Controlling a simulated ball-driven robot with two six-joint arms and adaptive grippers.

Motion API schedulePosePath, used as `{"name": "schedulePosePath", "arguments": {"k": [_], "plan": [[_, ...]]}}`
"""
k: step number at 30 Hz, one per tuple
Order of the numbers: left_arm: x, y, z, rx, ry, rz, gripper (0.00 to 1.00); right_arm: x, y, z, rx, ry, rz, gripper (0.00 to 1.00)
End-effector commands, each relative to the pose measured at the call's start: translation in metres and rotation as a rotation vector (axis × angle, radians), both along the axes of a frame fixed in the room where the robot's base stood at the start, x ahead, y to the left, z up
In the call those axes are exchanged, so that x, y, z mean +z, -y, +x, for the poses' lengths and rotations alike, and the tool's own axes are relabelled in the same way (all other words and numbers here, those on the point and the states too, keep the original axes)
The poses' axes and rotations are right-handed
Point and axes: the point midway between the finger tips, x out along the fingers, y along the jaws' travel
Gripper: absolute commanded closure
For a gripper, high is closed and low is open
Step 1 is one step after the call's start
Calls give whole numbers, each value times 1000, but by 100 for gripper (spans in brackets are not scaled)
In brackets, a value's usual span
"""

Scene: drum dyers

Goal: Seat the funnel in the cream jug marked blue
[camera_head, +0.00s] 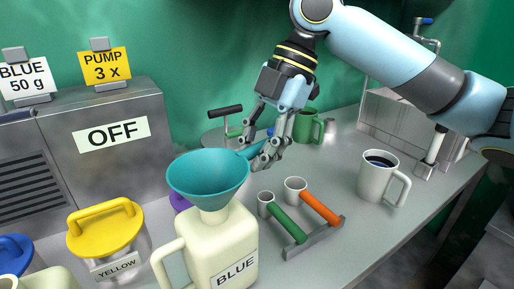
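The teal funnel (208,174) is upright at the mouth of the cream jug (225,243), which carries a BLUE label. Its cone is right over the jug's neck, and its spout is hidden. I cannot tell whether it rests fully on the rim. My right gripper (262,161) comes down from above on the right, with its fingers closed at the small teal handle on the funnel's right side. The jug stands upright, its handle to the left. My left gripper is not in view.
A grey cabinet (112,165) with an OFF sign stands at the left. A yellow-lidded container (104,228) is left of the jug. Two scoops in a holder (314,238) and a white mug (378,178) with dark liquid are to the right. A green mug (307,127) stands behind.

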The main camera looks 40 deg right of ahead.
Motion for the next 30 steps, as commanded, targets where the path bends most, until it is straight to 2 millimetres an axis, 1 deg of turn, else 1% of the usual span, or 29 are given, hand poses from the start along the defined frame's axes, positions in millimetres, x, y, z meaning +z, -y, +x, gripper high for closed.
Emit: {"name": "schedulePosePath", "arguments": {"k": [1,3,4,11,14,17,24,30], "plan": [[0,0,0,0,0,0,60,0,0,0,0,0,0,71],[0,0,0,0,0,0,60,0,0,0,0,0,0,62],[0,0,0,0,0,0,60,0,0,0,0,0,0,60],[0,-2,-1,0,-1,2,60,0,0,0,0,-1,-1,60],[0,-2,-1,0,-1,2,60,4,2,0,-1,1,-3,60],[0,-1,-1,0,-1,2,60,13,8,-2,1,1,-7,60],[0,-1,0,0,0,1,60,45,22,-6,0,0,-9,60],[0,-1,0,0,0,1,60,62,29,-9,0,0,-5,60]]}}
